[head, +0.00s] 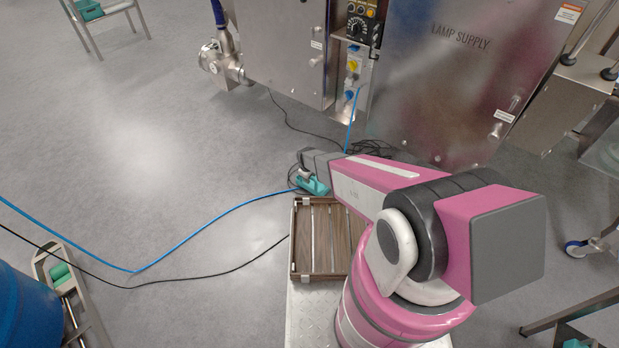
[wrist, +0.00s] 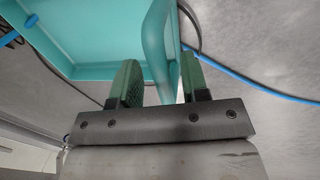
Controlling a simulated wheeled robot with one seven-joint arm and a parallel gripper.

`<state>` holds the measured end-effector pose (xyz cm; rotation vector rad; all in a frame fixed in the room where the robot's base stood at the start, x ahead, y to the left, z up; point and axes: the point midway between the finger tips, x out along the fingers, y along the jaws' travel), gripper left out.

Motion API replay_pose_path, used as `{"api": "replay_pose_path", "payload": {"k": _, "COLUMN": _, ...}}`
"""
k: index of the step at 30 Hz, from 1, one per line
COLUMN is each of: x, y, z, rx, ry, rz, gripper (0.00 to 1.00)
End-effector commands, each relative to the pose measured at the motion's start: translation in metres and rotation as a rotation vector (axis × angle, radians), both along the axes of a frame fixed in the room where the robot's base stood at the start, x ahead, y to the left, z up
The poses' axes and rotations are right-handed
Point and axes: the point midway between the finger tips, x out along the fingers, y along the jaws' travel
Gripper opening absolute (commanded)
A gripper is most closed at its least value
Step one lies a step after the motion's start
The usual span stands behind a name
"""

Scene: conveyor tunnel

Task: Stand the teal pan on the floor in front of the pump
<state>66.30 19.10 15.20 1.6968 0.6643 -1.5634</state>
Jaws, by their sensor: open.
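The teal pan (head: 316,186) shows in the head view at the end of my arm, partly hidden by it, beyond the wooden crate. In the wrist view the pan (wrist: 95,35) fills the upper left, its inside facing the camera. My gripper (head: 304,178) is over the pan. The steel pump (head: 226,66) stands at the upper left of the large cabinet.
A slatted wooden crate (head: 314,262) lies close in front of me. A blue hose (head: 210,222) and black cables (head: 215,276) cross the floor. The steel cabinet (head: 450,75) blocks the far side. Floor left of the pan and before the pump is mostly clear. A blue drum (head: 22,312) stands lower left.

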Motion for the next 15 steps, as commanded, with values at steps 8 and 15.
{"api": "replay_pose_path", "payload": {"k": 8, "x": -0.004, "y": 0.002, "z": 0.021, "rx": 0.001, "ry": -0.001, "rz": 0.000, "gripper": 0.41}}
{"api": "replay_pose_path", "payload": {"k": 15, "x": -0.011, "y": 0.006, "z": 0.065, "rx": 0.001, "ry": -0.002, "rz": 0.000, "gripper": 0.41}}
